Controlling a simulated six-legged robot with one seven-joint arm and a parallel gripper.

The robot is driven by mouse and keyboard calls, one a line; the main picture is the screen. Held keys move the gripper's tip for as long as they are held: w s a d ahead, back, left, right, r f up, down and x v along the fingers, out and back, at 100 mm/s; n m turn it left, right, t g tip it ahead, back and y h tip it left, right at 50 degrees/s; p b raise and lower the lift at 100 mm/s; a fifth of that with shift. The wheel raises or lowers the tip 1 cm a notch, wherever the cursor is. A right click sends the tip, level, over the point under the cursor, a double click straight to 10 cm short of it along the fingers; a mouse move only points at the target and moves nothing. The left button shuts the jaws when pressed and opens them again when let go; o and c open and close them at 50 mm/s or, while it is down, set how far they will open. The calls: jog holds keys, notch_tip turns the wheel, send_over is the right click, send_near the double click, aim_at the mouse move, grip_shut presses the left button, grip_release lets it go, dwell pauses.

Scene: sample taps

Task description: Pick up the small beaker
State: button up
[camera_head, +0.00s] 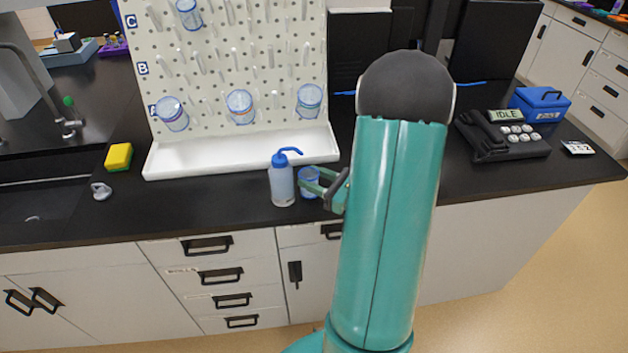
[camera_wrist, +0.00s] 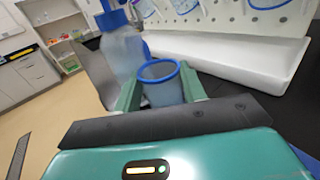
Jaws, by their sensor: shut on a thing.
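The small beaker (camera_head: 309,181) is clear with a blue rim and stands near the front of the black counter in the head view. In the wrist view the beaker (camera_wrist: 162,84) sits between the two green fingers of my gripper (camera_wrist: 160,92). My gripper (camera_head: 318,182) reaches it from the right and is shut on it. Its base is hidden in the wrist view, and I cannot tell whether it touches the counter. A wash bottle (camera_head: 282,180) with a blue cap stands just left of the beaker; the bottle (camera_wrist: 124,52) is close behind it in the wrist view.
A white tray (camera_head: 190,160) lies behind, under a pegboard (camera_head: 265,65) holding several beakers. A yellow sponge (camera_head: 118,157) is at the left by the sink (camera_head: 35,205). The counter's front edge is close.

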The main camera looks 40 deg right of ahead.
aim_at(316, 171)
jog(key=shift+r, duration=1.3)
jog(key=shift+s+r, duration=0.2)
jog(key=v, duration=1.7)
jog(key=shift+s, duration=0.25)
jog(key=shift+d, duration=0.15)
jog(key=shift+o, duration=1.3)
jog(key=shift+c, duration=1.3)
jog(key=s+d, duration=0.3)
jog(key=d, duration=0.2)
jog(key=shift+s+r, duration=0.2)
jog(key=shift+r, duration=0.25)
